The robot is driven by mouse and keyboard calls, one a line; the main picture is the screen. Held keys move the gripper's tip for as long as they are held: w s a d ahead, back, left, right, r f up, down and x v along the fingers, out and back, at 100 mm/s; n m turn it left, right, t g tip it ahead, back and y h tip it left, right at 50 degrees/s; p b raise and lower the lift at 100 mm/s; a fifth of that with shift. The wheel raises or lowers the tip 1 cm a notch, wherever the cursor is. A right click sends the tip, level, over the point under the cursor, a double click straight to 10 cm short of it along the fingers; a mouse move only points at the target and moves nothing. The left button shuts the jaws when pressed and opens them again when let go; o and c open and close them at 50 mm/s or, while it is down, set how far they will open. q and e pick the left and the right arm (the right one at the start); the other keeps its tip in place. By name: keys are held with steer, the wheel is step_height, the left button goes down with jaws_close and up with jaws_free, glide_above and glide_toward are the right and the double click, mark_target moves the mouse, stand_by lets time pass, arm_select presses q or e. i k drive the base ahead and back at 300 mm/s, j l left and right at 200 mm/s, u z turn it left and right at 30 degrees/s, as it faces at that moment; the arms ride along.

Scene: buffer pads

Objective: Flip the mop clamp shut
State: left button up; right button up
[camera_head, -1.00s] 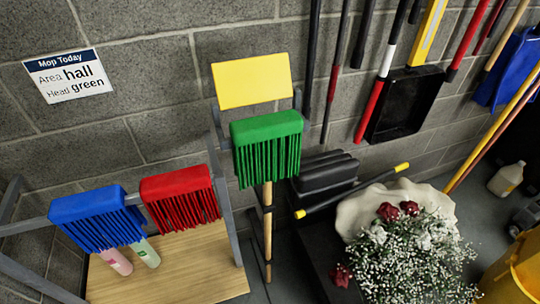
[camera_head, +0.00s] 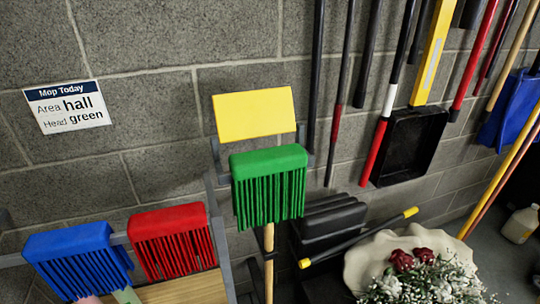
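A green mop head (camera_head: 268,180) with hanging strands tops an upright wooden handle (camera_head: 268,262). A flat yellow plate (camera_head: 255,114) stands raised just above and behind the green head, on a grey bracket (camera_head: 216,150). It looks like the clamp's flap standing open, but its hinge is hidden. A blue mop head (camera_head: 76,262) and a red mop head (camera_head: 170,240) hang at lower left on a grey rack. A wall sign (camera_head: 68,105) reads "Mop Today, Area hall, Head green". Neither of my grippers is in view.
A black bin or stack (camera_head: 330,225) stands right of the green mop, with a yellow-tipped black bar (camera_head: 360,238) across it. White and red flowers (camera_head: 425,275) stand at lower right. Several long handles and a black dustpan (camera_head: 409,147) hang against the block wall.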

mark_target(240, 116)
steer(key=j+z, duration=1)
steer(key=l, duration=0.1)
